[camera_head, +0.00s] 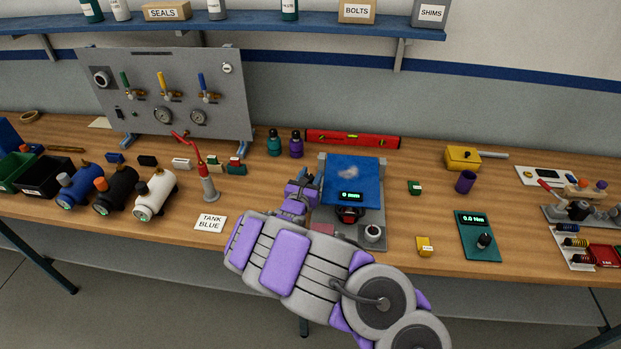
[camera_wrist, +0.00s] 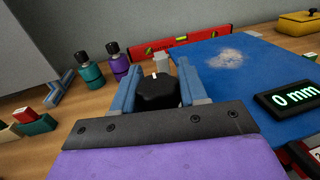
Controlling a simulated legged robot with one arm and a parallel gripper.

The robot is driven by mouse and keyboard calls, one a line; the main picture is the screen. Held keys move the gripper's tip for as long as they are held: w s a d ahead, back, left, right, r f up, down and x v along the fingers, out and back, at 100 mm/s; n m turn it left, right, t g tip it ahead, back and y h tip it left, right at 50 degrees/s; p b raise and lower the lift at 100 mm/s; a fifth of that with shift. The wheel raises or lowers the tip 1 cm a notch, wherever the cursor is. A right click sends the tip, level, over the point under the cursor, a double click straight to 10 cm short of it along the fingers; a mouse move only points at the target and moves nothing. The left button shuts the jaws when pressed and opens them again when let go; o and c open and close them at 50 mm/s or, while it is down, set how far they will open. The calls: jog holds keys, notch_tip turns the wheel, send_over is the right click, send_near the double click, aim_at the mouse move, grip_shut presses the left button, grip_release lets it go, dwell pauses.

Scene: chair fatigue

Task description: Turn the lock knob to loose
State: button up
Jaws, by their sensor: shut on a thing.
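The black lock knob (camera_wrist: 157,92) sits between my two blue fingers in the wrist view, beside the left edge of the blue pad. A short white mark on its top points away toward the wall. My gripper (camera_wrist: 157,88) is shut on the knob. In the head view my gripper (camera_head: 303,185) reaches in at the left side of the test rig (camera_head: 345,232), and the knob is hidden there. The rig has a blue pad (camera_head: 352,172) with a pale worn patch and a display reading 0 mm (camera_head: 349,197). No loose or lock lettering is readable.
Purple (camera_head: 296,145) and teal (camera_head: 274,143) bottles and a red level (camera_head: 352,139) stand behind the rig. A red-and-grey pump-like tool (camera_head: 208,185) and a TANK BLUE card (camera_head: 210,223) are left. A green torque meter (camera_head: 478,236) and yellow block (camera_head: 424,246) are right.

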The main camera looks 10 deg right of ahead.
jog(key=shift+a+r, duration=0.1)
jog(key=shift+r, duration=0.05)
jog(key=o, duration=1)
jog(key=shift+w, duration=0.1)
jog(key=shift+c, duration=0.2)
jog(key=p+v, duration=0.3)
jog(key=v, duration=1.4)
jog(key=shift+s, duration=0.2)
